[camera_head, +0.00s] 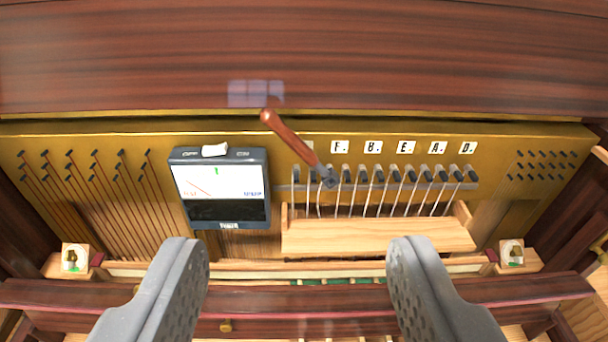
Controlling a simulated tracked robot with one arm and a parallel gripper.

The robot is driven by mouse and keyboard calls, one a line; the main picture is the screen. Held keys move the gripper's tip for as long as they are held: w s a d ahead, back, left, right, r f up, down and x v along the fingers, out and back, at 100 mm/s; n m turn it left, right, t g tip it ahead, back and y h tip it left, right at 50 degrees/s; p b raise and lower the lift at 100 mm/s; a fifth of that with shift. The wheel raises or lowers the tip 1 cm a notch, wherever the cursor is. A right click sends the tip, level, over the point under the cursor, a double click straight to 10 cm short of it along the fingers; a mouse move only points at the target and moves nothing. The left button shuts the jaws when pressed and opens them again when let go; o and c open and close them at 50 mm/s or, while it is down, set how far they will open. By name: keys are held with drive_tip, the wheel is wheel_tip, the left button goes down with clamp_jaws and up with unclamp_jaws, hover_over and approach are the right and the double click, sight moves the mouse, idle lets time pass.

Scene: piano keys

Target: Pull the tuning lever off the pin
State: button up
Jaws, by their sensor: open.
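The tuning lever (288,136) has a reddish-brown wooden handle and a dark metal head. Its head sits over one of the tuning pins (329,181) near the left end of the pin row, and the handle tilts up to the left. My gripper (298,248) is open and empty, with one grey finger at the lower left and one at the lower right. The lever stands beyond and above the fingertips in the picture, between them from left to right, and apart from both.
A tuner box (222,188) with a needle display and white switch stands left of the lever. A wooden ledge (380,236) lies below the pins. Letter labels (373,147) sit above the row. Dark red wood panels (300,60) run across the top. More strings and pins (95,175) are at left.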

sight(298, 151)
drive_tip(key=w+f+n+h+p, duration=0.15)
drive_tip(key=w+p, duration=0.25)
drive_tip(key=w, duration=0.4)
drive_tip(key=w+d+f+t+p, duration=0.1)
drive_tip(key=w+f+p, duration=0.2)
drive_tip(key=w, duration=0.5)
drive_tip(key=w+f+n+h+p, duration=0.1)
drive_tip(key=w+f+p, duration=0.25)
drive_tip(key=w, duration=0.35)
drive_tip(key=w+f+n+t+y+p, duration=0.1)
drive_tip(key=w+f+n+p, duration=0.3)
drive_tip(key=f, duration=0.4)
drive_tip(key=w+f+n+y+p, duration=0.2)
drive_tip(key=w+f+p, duration=0.2)
drive_tip(key=f+p, duration=0.3)
drive_tip(key=shift+m, duration=0.25)
drive_tip(key=w+b, duration=0.1)
drive_tip(key=w, duration=0.1)
drive_tip(key=w+f+b, duration=0.1)
drive_tip(key=w, duration=0.1)
drive_tip(key=w+b, duration=0.1)
drive_tip(key=w, duration=0.1)
drive_tip(key=shift+w+a+f, duration=0.15)
drive_tip(key=shift+w+f, duration=0.15)
drive_tip(key=shift+f, duration=0.05)
drive_tip(key=shift+w+b, duration=0.65)
drive_tip(key=shift+b, duration=0.15)
drive_tip(key=shift+w+r, duration=0.25)
drive_tip(key=shift+w, duration=0.1)
drive_tip(key=shift+b, duration=0.65)
